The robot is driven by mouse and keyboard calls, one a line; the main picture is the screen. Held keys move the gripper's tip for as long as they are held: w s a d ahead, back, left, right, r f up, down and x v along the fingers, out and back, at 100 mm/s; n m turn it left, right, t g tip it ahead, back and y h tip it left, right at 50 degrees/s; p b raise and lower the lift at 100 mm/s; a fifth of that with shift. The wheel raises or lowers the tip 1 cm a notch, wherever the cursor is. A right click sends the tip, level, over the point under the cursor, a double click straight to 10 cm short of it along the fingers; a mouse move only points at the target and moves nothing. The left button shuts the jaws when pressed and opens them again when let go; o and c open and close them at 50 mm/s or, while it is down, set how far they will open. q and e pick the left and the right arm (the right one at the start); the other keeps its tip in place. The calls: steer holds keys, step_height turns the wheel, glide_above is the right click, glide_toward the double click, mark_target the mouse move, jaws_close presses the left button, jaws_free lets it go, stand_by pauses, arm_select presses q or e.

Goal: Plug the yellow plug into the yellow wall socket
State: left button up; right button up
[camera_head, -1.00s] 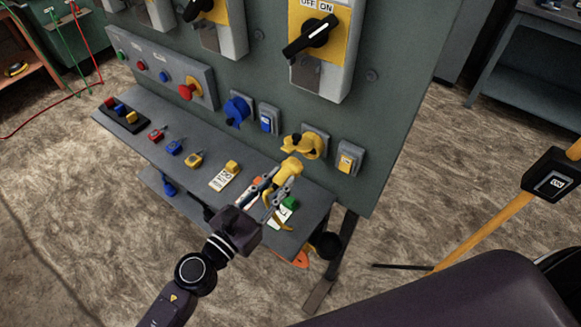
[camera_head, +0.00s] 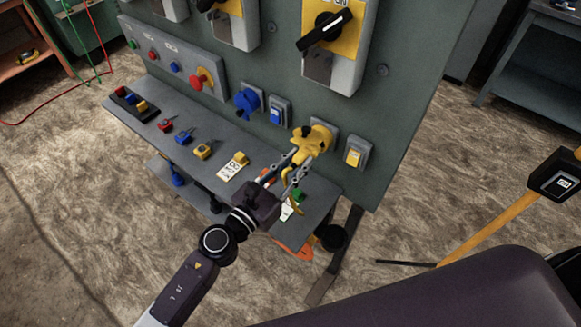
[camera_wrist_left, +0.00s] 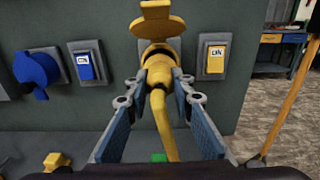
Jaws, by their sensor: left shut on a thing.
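My left gripper (camera_head: 292,172) is shut on the yellow plug (camera_head: 312,146), with a finger on each side of its body. The plug also shows in the left wrist view (camera_wrist_left: 158,62), its yellow cable hanging down between the fingers. The plug's front end is at the yellow wall socket (camera_head: 325,130), whose raised yellow lid shows in the left wrist view (camera_wrist_left: 157,16). The plug hides the socket's opening, so I cannot tell how deep it sits. My right gripper is not in view.
A yellow switch (camera_head: 356,152) is right of the socket. A blue socket (camera_head: 247,102) and blue switch (camera_head: 278,111) are to its left. The grey shelf below (camera_head: 217,135) holds padlocks, a tag (camera_head: 234,167) and a green item (camera_head: 298,194). A yellow post stands at right.

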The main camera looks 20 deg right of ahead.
arm_select(q)
steer(key=shift+w+d, duration=0.35)
steer(key=shift+d, duration=0.15)
steer(key=shift+w+d+r, duration=0.1)
steer(key=shift+w+d, duration=0.2)
steer(key=shift+d, duration=0.05)
stand_by(2.0)
steer(key=o, duration=1.1)
steer(key=shift+o, duration=0.2)
steer(key=v, duration=1.2)
